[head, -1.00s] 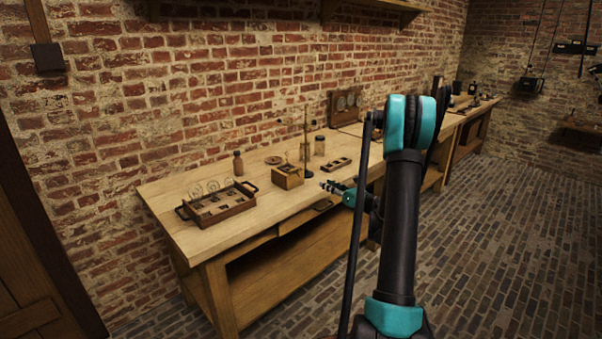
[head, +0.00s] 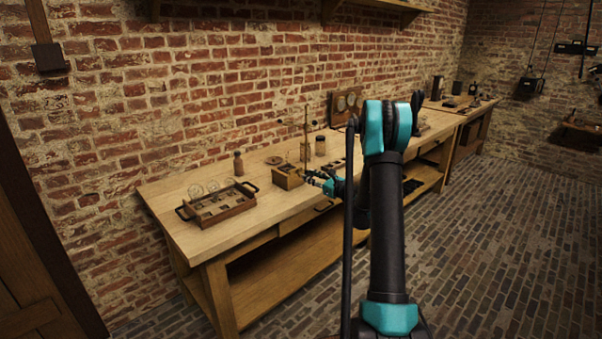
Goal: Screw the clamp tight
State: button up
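My gripper (head: 312,175) is over the front edge of the wooden workbench (head: 225,232), just right of a small wooden box (head: 288,178) with fittings on its top. The fingertips look close to the box's right side; I cannot tell whether they touch it. The fingers are too small to show whether they are open or shut. A clamp cannot be made out at this distance; small metal parts show on top of the box. A thin upright stand (head: 306,140) rises behind the box.
A dark tray with handles (head: 220,204) holds several pieces at the bench's left end. Bare bench top lies between tray and box.

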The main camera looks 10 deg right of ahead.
aim_at(298, 172)
jog(key=shift+x, duration=3.2)
jog(key=shift+s, duration=0.1)
grip_shut()
